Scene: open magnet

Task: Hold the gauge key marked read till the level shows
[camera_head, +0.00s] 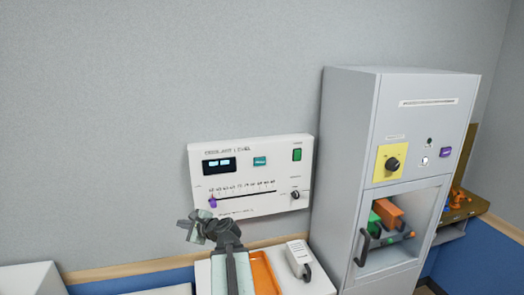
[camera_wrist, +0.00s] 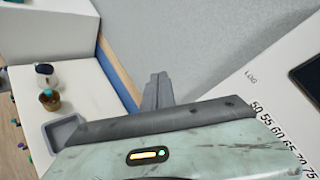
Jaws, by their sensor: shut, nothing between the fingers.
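A white gauge panel (camera_head: 237,205) hangs on the grey wall. It carries a lit display (camera_head: 219,166) with pale blue characters, too small to read. Right of the display is a teal key (camera_head: 260,161), its lettering too small to read. A purple slider knob (camera_head: 212,201) sits at the left end of a numbered scale. My gripper (camera_head: 187,226) is shut and empty just below the panel's lower left corner, apart from the teal key. In the wrist view its fingers (camera_wrist: 157,92) are together, and the panel (camera_wrist: 262,95) shows at the right.
The panel also has a green switch (camera_head: 297,155) and a dark dial (camera_head: 295,195). A tall grey cabinet (camera_head: 345,150) stands to the right. A white box with a dark handle (camera_head: 299,258) is below. A brown cup (camera_wrist: 50,99) and grey tray (camera_wrist: 62,133) are at the wrist view's left.

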